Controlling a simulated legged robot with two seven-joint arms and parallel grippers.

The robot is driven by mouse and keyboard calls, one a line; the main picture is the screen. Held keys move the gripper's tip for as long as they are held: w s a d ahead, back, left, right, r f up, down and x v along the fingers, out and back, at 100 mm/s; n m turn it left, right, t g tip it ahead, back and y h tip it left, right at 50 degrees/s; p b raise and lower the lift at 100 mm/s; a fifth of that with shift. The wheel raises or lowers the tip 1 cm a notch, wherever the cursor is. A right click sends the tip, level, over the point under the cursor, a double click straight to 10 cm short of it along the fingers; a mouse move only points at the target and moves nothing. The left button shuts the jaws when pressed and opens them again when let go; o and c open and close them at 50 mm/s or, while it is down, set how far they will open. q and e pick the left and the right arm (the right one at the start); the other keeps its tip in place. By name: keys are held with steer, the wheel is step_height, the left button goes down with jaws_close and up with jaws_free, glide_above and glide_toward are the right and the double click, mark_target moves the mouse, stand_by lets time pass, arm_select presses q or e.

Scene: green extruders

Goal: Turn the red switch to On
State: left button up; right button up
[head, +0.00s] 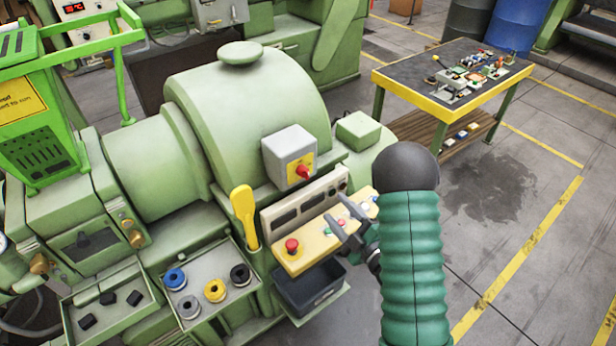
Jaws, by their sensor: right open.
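The red switch (304,172) is a small red knob on a yellow plate, on the front of a grey box (287,147) fixed to the green machine. Which position it points to is too small to read. My right gripper (334,207) is open and empty. Its dark fingers are over the yellow control panel, below and to the right of the red switch and apart from it. My right arm hides part of the panel's right end. My left gripper is not in view.
The yellow panel (275,260) bears a red mushroom button (291,245). A yellow scoop-like handle (244,215) stands left of it. A tray with several spools (215,290) and a dark bin (310,288) sit below. A workbench (400,82) stands at the back right; floor before it is clear.

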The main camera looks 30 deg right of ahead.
steer(key=p, duration=0.1)
glide_toward(307, 178)
steer(key=w+p, duration=0.1)
steer(key=w, duration=0.5)
steer(key=w+p, duration=0.1)
steer(key=w, duration=0.1)
steer(key=shift+w+d+r+p, duration=0.2)
steer(key=shift+w+d+p, duration=0.1)
steer(key=shift+w, duration=0.65)
steer(key=shift+w+a, duration=0.1)
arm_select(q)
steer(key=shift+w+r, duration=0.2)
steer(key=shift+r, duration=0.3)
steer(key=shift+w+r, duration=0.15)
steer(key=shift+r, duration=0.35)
arm_select(e)
steer(key=shift+w+a+f, duration=0.1)
steer(key=shift+w, duration=0.05)
steer(key=shift+c, duration=1)
jaws_close()
